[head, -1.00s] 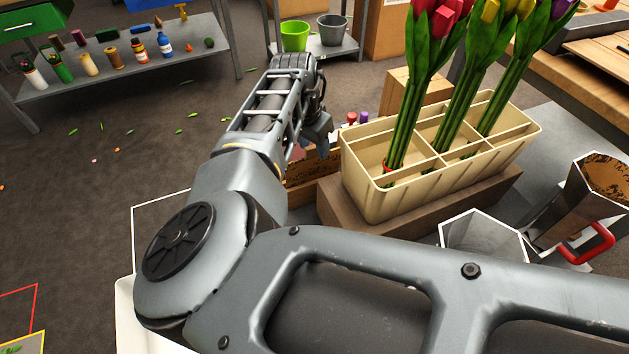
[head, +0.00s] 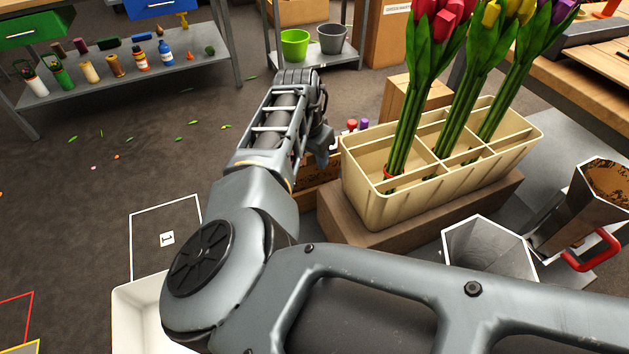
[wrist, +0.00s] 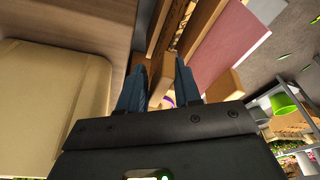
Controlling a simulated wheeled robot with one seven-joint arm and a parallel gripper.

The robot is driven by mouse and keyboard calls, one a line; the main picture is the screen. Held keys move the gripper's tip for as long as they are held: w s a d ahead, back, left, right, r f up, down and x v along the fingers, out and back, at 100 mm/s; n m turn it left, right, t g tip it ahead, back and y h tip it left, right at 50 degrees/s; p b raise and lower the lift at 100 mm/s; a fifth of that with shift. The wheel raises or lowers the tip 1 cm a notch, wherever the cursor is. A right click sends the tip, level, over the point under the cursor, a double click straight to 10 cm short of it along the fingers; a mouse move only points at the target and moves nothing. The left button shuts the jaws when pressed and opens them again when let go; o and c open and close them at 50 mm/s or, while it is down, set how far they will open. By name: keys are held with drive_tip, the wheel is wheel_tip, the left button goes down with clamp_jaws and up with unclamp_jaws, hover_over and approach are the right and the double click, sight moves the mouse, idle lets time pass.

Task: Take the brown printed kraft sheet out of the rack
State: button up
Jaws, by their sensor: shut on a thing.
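The brown printed kraft sheet (head: 321,173) stands in the low wooden rack (head: 318,197), left of the cream planter box; only part of its dark print shows past my arm. In the wrist view, its printed face (wrist: 183,27) shows beyond the fingers. The head view mostly hides the fingers behind my wrist. How far the sheet sits in the rack cannot be told.
A pink sheet (wrist: 230,45) stands beside it. The cream planter (head: 440,165) with tall tulips is close on the right, on a brown block (head: 440,225). A metal vase (head: 487,245) stands in front. Open floor (head: 150,165) lies to the left.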

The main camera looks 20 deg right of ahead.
drive_tip(key=shift+d+p+v, duration=0.3)
drive_tip(key=shift+p+v, duration=1.1)
drive_tip(key=shift+v, duration=0.05)
drive_tip(key=shift+d+p+v, duration=0.3)
drive_tip(key=shift+p+v, duration=1.15)
drive_tip(key=shift+d+p+v, duration=0.3)
drive_tip(key=shift+p+v, duration=1.1)
drive_tip(key=shift+v, duration=0.1)
drive_tip(key=shift+c, duration=0.2)
drive_tip(key=shift+s+r+p, duration=0.1)
drive_tip(key=shift+r+p, duration=0.5)
drive_tip(key=shift+r, duration=0.15)
clamp_jaws()
drive_tip(key=shift+d+p+v, duration=0.15)
drive_tip(key=shift+p+v, duration=0.55)
drive_tip(key=shift+d+p+v, duration=0.15)
drive_tip(key=shift+p+v, duration=0.55)
